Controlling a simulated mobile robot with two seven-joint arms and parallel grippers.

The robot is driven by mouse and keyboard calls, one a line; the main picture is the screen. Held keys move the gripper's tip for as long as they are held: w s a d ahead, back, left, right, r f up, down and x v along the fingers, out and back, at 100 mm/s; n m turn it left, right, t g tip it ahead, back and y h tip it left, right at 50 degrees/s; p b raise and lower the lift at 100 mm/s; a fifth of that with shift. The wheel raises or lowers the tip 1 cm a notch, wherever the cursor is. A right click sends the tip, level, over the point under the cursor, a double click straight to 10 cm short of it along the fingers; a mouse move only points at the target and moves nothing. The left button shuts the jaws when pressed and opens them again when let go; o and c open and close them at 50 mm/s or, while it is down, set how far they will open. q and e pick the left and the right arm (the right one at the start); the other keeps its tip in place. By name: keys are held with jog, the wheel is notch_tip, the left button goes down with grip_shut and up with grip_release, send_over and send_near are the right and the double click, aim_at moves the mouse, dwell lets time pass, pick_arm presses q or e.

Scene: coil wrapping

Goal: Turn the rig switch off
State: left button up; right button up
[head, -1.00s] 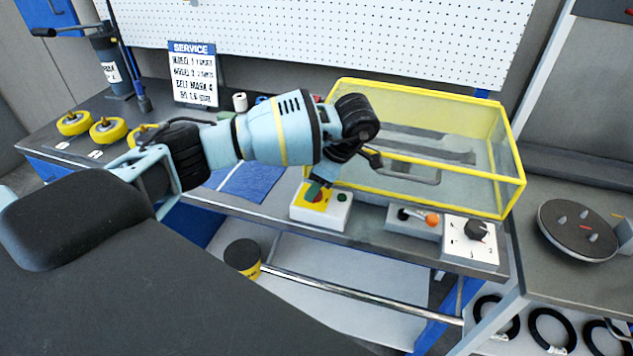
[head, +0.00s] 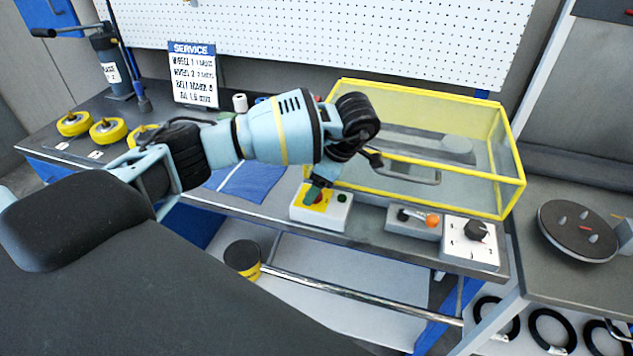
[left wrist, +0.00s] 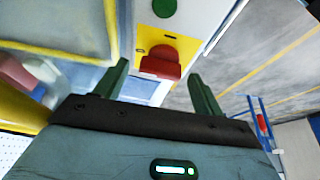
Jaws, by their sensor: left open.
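The rig switch is a white box (head: 330,219) at the bench's front edge, with a red button on a yellow plate and a green button (head: 342,197) beside it. My left gripper (head: 314,189) is over the yellow plate, pointing down, its fingers partly covering the red button. In the left wrist view the open fingers (left wrist: 160,86) stand either side of the red button (left wrist: 161,62), with nothing held; contact cannot be told. The green button (left wrist: 164,8) shows beyond it. My right gripper is not in view.
A yellow-framed clear guard (head: 420,178) stands right behind the switch. A lever box with an orange knob (head: 432,220) and a dial box (head: 470,243) are to its right. Yellow wheels (head: 108,131) and a service sign (head: 193,75) are at the left.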

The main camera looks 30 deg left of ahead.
pick_arm(q)
jog(key=v, duration=0.7)
jog(key=shift+r, duration=0.3)
jog(key=shift+d, duration=0.1)
